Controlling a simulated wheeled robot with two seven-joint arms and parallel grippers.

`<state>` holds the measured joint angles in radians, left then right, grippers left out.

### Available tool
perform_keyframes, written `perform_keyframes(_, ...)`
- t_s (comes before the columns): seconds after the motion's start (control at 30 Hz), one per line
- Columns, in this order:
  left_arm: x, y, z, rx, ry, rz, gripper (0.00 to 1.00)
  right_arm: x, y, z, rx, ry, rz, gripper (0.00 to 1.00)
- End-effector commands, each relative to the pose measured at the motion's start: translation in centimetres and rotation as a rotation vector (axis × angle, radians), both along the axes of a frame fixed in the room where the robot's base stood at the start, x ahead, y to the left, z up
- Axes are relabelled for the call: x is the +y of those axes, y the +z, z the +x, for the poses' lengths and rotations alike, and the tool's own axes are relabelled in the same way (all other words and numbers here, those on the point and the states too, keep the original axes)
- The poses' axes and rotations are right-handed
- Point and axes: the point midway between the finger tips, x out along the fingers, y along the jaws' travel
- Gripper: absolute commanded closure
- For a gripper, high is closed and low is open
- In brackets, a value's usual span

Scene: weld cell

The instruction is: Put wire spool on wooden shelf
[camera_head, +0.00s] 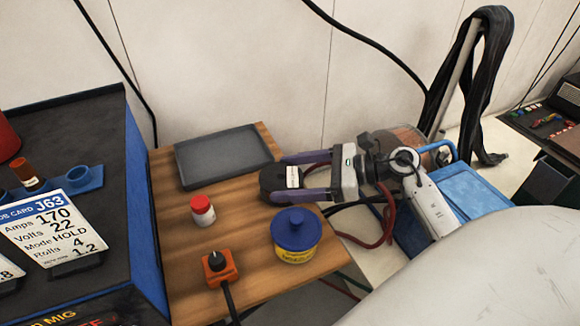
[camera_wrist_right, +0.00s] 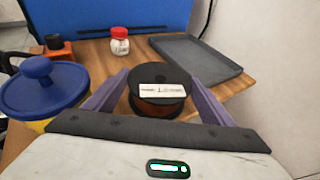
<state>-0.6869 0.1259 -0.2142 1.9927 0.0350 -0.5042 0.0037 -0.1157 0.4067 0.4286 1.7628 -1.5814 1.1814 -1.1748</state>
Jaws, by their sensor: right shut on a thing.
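The wire spool (camera_head: 270,181) is black-flanged with copper-brown wire and a white label. It also shows in the right wrist view (camera_wrist_right: 160,106), upright between the purple fingers. My right gripper (camera_head: 277,178) is shut on it from its two sides, over the right part of the wooden shelf (camera_head: 180,268). I cannot tell whether the spool's underside touches the wood. My left gripper is not in view.
A dark grey tray (camera_head: 225,157) lies at the shelf's back. A red-capped white bottle (camera_head: 203,210), a blue-lidded yellow tub (camera_head: 295,236) and an orange block with a black knob (camera_head: 218,268) stand nearby. A blue-sided welder (camera_head: 145,215) borders the left.

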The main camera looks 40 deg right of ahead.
Motion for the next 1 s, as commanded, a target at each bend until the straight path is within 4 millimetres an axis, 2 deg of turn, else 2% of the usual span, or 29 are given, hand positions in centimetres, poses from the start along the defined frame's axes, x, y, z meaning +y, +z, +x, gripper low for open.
perform_keyframes(0.37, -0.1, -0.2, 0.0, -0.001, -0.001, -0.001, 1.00, 0.0, 0.0, 0.1, -0.010, 0.000, 0.002, 0.82)
perform_keyframes(0.4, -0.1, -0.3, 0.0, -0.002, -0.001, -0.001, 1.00, 0.0, -0.5, 0.0, -0.001, 0.000, -0.001, 0.22)
perform_keyframes(0.5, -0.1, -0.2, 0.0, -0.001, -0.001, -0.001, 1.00, 0.0, -0.3, 0.0, -0.001, 0.000, -0.001, 0.05)
perform_keyframes(0.87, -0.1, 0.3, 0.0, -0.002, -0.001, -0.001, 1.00, 0.0, 0.1, 0.0, -0.001, -0.001, 0.000, 0.05)
perform_keyframes(1.0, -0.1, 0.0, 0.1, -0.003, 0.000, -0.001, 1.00, -1.2, 0.2, -1.2, 0.002, -0.002, -0.002, 0.05)
